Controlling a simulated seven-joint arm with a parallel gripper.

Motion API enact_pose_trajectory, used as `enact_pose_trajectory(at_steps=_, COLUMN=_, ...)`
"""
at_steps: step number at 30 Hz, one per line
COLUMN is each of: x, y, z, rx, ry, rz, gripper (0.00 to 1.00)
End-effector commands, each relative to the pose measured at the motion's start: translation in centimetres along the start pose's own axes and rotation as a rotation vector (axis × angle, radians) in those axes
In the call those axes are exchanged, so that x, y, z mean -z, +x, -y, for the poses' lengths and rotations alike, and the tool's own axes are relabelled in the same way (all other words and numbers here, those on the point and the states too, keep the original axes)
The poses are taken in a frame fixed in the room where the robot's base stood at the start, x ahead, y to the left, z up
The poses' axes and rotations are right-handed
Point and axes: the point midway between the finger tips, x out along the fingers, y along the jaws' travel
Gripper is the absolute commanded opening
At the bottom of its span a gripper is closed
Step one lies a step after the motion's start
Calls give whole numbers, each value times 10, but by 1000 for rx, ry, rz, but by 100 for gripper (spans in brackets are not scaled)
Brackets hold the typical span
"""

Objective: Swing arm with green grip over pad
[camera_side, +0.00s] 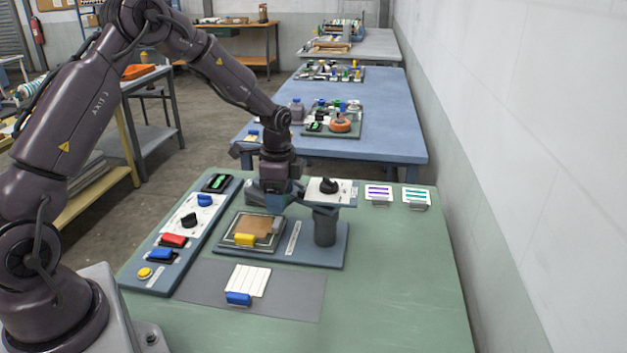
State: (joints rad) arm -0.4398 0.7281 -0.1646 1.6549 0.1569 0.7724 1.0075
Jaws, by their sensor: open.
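The press stands on a blue-grey base plate (325,256) on the green table. The pad, a brown square in a pale frame (255,226), lies on the plate's left part, with a yellow block (245,240) at its front edge. My gripper (272,197) is open, pointing down just left of the white plate and behind the pad. It hides the part of the swing arm there, and I cannot make out the green grip. Contact cannot be told.
A white striped card with a blue block (238,299) lies on a grey mat (290,296). Two small cards (378,193) stand at back right. The table's right side is clear.

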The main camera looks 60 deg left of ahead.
Motion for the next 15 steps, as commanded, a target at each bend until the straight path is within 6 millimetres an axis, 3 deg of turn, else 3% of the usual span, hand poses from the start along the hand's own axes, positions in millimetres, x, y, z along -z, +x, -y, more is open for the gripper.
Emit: enact_pose_trajectory(at_steps=15, x=4, y=0, z=-10, rx=1, ry=1, rz=0, gripper=68)
